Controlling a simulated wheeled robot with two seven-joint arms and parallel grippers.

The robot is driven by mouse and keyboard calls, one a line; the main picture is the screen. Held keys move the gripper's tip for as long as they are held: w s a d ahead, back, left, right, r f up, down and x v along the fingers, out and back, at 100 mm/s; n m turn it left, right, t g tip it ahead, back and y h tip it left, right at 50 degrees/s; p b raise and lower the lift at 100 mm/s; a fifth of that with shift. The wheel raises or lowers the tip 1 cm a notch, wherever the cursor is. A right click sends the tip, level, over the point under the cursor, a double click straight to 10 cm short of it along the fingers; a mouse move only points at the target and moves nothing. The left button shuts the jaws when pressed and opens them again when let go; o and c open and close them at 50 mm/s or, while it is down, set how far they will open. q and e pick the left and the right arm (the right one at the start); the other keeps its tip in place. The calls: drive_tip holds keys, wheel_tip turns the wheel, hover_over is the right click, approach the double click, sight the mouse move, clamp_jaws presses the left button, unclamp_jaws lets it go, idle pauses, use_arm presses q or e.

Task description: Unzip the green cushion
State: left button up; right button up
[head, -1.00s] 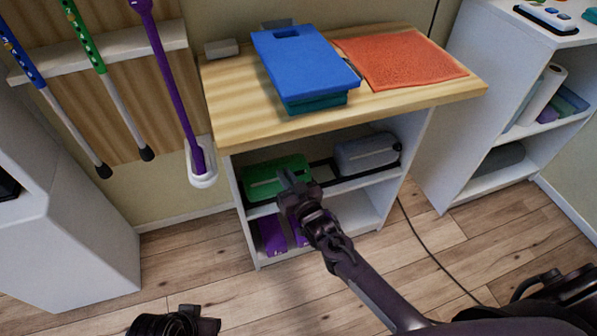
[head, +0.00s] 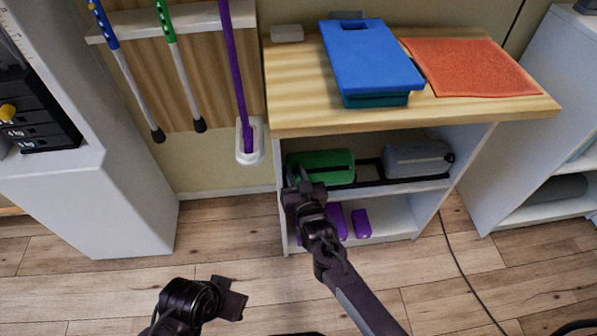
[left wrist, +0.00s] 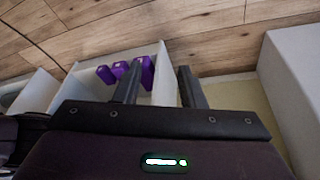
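The green cushion (head: 328,167) lies on the middle shelf of the wooden-topped unit, at its left end. A dark line runs along its face; I cannot make out a zip pull. My right gripper (head: 298,181) is in front of the cushion's left end and hides part of it. Whether its fingers are apart, or touch the cushion, is not clear. My left gripper (head: 238,298) is low in front of the unit, away from the cushion. In the left wrist view its two fingers (left wrist: 160,88) stand apart with nothing between them.
A grey cushion (head: 417,158) lies right of the green one behind a dark shelf rail. Purple blocks (head: 361,223) sit on the bottom shelf. A blue board (head: 369,58) and an orange mat (head: 468,67) lie on top. Canes hang at left. A cable crosses the floor at right.

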drive_tip(key=shift+o, duration=0.9)
drive_tip(key=shift+a, duration=0.1)
use_arm(q)
drive_tip(key=shift+a, duration=0.2)
drive_tip(key=shift+w, duration=0.1)
